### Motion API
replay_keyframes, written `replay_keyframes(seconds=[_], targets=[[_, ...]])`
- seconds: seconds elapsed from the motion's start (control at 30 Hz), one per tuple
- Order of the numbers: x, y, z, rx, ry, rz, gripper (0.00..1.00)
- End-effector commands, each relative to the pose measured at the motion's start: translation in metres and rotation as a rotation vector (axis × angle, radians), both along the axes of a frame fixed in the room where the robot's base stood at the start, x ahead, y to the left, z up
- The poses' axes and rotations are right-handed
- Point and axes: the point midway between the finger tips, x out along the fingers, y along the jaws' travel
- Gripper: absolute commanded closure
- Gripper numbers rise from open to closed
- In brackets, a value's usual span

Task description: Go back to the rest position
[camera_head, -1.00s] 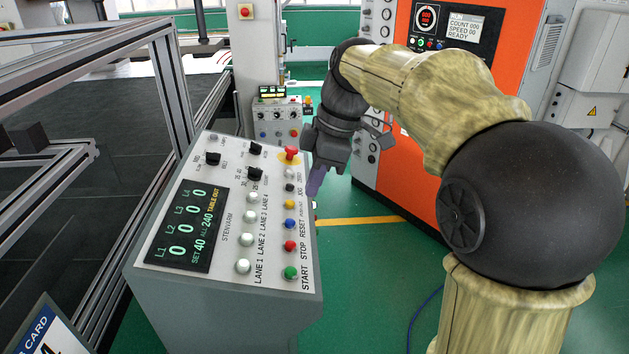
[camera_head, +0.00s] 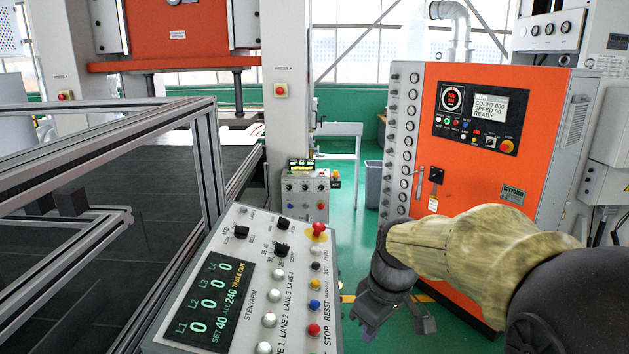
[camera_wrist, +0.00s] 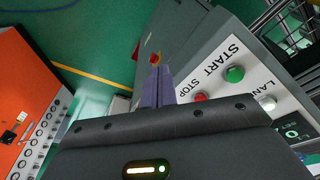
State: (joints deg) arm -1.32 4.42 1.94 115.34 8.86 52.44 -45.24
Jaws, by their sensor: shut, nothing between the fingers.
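My gripper (camera_head: 372,333) hangs at the right side of the control panel in the head view, beside the panel's right edge and apart from its buttons. In the wrist view my gripper (camera_wrist: 158,78) shows its two purple fingers together, with nothing between them. The control panel (camera_head: 210,265) has a sloped light top with a dark display, knobs, white lane buttons and a red mushroom button. The green START button (camera_wrist: 235,74) and red STOP button (camera_wrist: 199,97) show in the wrist view beside the fingers.
An orange cabinet (camera_head: 480,185) stands behind my arm at the right. A metal frame (camera_head: 205,150) with dark panels fills the left. A small grey control box (camera_head: 305,195) stands behind the panel. Green floor (camera_head: 345,215) is open between panel and cabinet.

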Motion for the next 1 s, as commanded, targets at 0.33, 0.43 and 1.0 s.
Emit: replay_keyframes(seconds=[0.33, 0.43, 1.0], targets=[[-0.074, -0.041, -0.093, -0.011, -0.024, -0.606, 1.0], [-0.09, -0.045, -0.107, 0.003, -0.035, -0.711, 1.0], [-0.096, -0.047, -0.112, 0.012, -0.042, -0.762, 1.0]])
